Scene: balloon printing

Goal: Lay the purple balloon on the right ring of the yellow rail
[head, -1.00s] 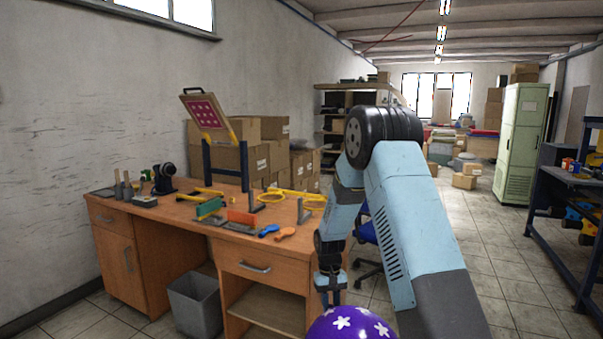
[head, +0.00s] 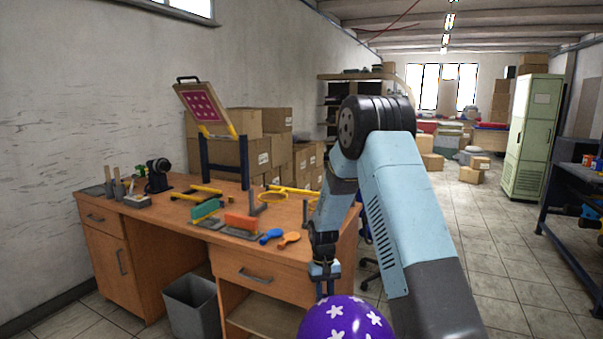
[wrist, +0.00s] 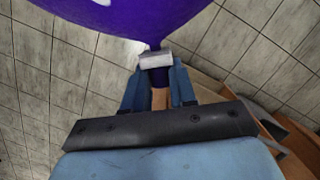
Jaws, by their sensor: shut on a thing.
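The purple balloon (head: 346,320) with white flower prints is at the bottom of the head view, partly cut off by the frame edge. It also fills the top of the wrist view (wrist: 135,18). My gripper (wrist: 158,88) is shut on the balloon's neck, near a pale clip. In the head view my gripper (head: 326,285) hangs in front of the desk's right end with the balloon below it. The yellow rail (head: 292,190) lies toward the back right of the desk. Its left ring (head: 272,197) shows; its right ring is mostly hidden behind my arm.
The wooden desk (head: 160,222) carries a tilted frame with a pink panel (head: 203,107), green and orange blocks, and blue and orange paddles (head: 289,238). A grey upright post (head: 305,212) stands near the rail. A grey bin (head: 191,305) is under the desk.

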